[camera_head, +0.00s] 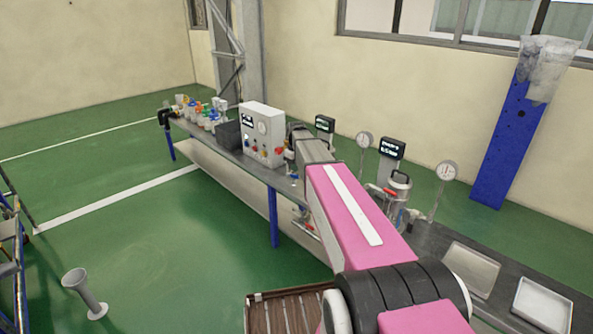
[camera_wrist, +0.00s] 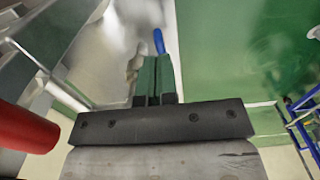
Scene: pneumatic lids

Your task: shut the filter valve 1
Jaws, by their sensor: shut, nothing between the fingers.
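My gripper (camera_wrist: 154,62) is shut and empty in the wrist view, its two dark green fingers side by side. A small blue piece (camera_wrist: 158,41), perhaps a valve handle, shows just beyond the fingertips; I cannot tell whether they touch. A blurred, pale metallic surface lies behind it. I cannot tell for certain which part is filter valve 1. In the head view my pink arm reaches over the long bench, and my gripper is hidden.
A red cylinder (camera_wrist: 24,127) is close at left in the wrist view. The green floor (camera_head: 150,235) at left is mostly clear.

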